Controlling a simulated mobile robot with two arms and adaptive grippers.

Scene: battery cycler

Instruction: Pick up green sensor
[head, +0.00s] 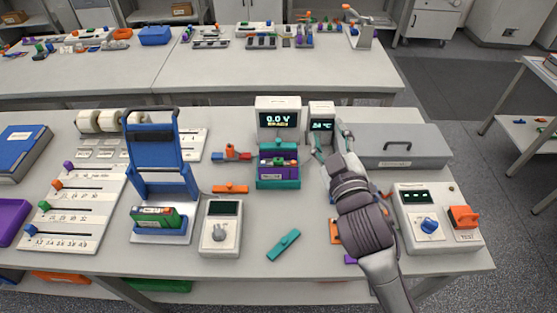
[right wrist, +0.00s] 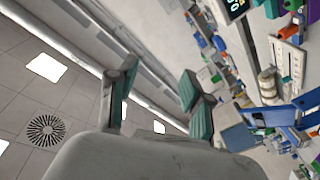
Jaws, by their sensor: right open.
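A small teal-green bar (head: 284,245), the piece that best fits the green sensor, lies flat and slanted on the front middle of the workbench. My right gripper (head: 331,138) is over the back right of the bench, in front of the small temperature display, well behind and to the right of the bar. It is open, and I see nothing between its teal fingers. In the right wrist view the open fingers (right wrist: 160,68) point across the room, with ceiling and wall behind; I cannot make out the green bar there. My left gripper is not in view.
An orange bar (head: 230,187) and a grey meter (head: 221,228) lie left of the green bar. A blue stand (head: 158,150), a voltage display (head: 278,119), a grey case (head: 400,150) and a tester box (head: 434,215) also stand on the bench (head: 330,285). Bare surface surrounds the green bar.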

